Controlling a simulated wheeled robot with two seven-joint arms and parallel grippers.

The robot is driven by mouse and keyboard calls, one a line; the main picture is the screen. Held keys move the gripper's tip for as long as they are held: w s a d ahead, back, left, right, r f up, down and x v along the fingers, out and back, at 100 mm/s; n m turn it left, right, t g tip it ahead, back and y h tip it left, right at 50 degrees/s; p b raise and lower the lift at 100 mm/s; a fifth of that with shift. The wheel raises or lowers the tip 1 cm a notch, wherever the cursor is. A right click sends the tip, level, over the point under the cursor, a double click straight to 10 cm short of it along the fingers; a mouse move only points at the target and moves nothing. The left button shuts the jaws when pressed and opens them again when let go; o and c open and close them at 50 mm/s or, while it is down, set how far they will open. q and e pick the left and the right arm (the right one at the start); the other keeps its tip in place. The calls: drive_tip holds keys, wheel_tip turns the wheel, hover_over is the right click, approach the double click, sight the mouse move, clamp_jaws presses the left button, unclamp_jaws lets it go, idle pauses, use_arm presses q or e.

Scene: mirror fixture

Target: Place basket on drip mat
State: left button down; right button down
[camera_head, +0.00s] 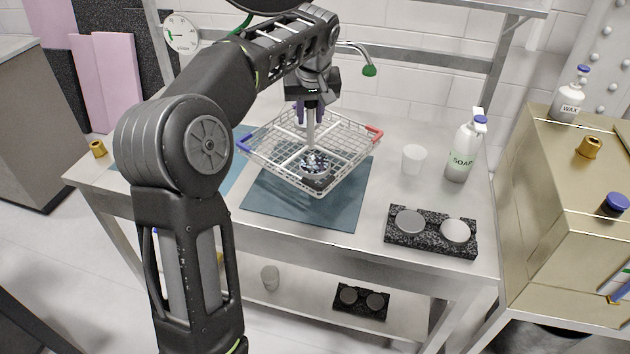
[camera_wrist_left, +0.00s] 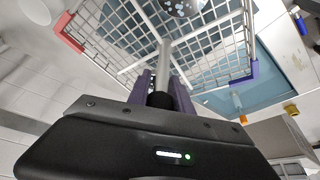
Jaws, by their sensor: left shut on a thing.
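The basket (camera_head: 345,128) is a wire one with a red grip on its right corner, a blue grip on its left and an upright post in the middle. It also shows in the left wrist view (camera_wrist_left: 213,75). My left gripper (camera_head: 309,108) is shut on the post from above; its purple fingers show in the left wrist view (camera_wrist_left: 161,85). The drip mat (camera_head: 335,212), a dark teal square, lies on the table below the basket and is partly hidden by it. I cannot tell whether the basket touches it. My right gripper is out of view.
A lighter blue mat (camera_head: 236,181) lies left of the dark one. A white cup (camera_head: 413,159), a soap bottle (camera_head: 464,150) and a black speckled block with two discs (camera_head: 431,246) stand to the right. A green-tipped tap (camera_head: 369,71) is behind the basket.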

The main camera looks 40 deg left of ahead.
sight(311, 136)
use_arm(q)
drive_tip(key=shift+d+f, duration=0.1)
drive_tip(key=shift+f, duration=2.95)
drive_tip(key=shift+f, duration=1.85)
drive_tip(key=shift+f, duration=0.15)
drive_tip(key=c, duration=1.1)
unclamp_jaws()
drive_tip(key=shift+c, duration=0.2)
